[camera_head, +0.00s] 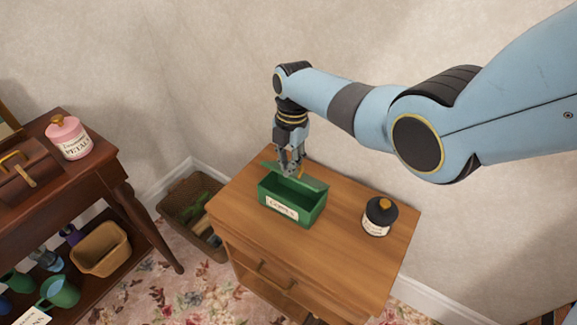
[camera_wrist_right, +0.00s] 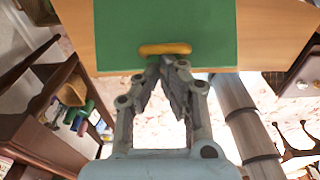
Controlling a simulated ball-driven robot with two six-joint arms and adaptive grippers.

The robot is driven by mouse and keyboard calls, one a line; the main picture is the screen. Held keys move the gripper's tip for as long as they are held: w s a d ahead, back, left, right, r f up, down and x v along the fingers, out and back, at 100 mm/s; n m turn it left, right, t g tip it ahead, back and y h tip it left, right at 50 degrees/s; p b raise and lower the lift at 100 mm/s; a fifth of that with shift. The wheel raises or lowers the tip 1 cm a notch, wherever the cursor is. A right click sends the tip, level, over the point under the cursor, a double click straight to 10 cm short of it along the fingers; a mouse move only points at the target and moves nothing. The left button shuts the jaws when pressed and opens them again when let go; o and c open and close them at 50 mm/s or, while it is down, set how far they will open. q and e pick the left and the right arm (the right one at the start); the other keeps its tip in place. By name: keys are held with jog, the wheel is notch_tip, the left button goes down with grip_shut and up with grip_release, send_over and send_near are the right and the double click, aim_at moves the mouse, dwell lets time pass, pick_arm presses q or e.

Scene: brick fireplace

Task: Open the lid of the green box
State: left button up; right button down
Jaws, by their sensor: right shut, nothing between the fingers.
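The green box (camera_head: 306,213) with a white label stands on a wooden cabinet in the head view. Its lid (camera_head: 312,184) is raised and tilted at the back, so the dark inside shows. My right gripper (camera_head: 291,170) points down at the lid's rear side, partly hidden by the lid. In the right wrist view the green lid (camera_wrist_right: 205,35) fills the top, with a yellow handle (camera_wrist_right: 165,48) near its edge. The right fingertips (camera_wrist_right: 167,62) are together just below the handle, seeming to touch or nearly touch the lid, and hold nothing. My left gripper is not in view.
The wooden cabinet (camera_head: 345,255) has a dark jar (camera_head: 379,216) to the box's right. A wicker basket (camera_head: 181,205) stands on the floor to the left. A dark table (camera_head: 95,180) at far left bears a pink jar (camera_head: 68,137) and a brown case (camera_head: 28,176). The wall is close behind.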

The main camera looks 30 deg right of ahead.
jog(key=d, duration=0.1)
jog(key=w+d+r+b, duration=0.1)
jog(key=d, duration=0.1)
jog(key=w+d, duration=0.1)
jog(key=d, duration=0.1)
jog(key=shift+d+r, duration=0.1)
jog(key=shift+r, duration=0.1)
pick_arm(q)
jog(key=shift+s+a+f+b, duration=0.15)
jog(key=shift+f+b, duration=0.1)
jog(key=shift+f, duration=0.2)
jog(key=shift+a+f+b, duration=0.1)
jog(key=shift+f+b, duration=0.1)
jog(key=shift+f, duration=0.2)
pick_arm(e)
jog(key=shift+w+d+r, duration=0.1)
jog(key=shift+w+d, duration=0.15)
jog(key=shift+d, duration=0.15)
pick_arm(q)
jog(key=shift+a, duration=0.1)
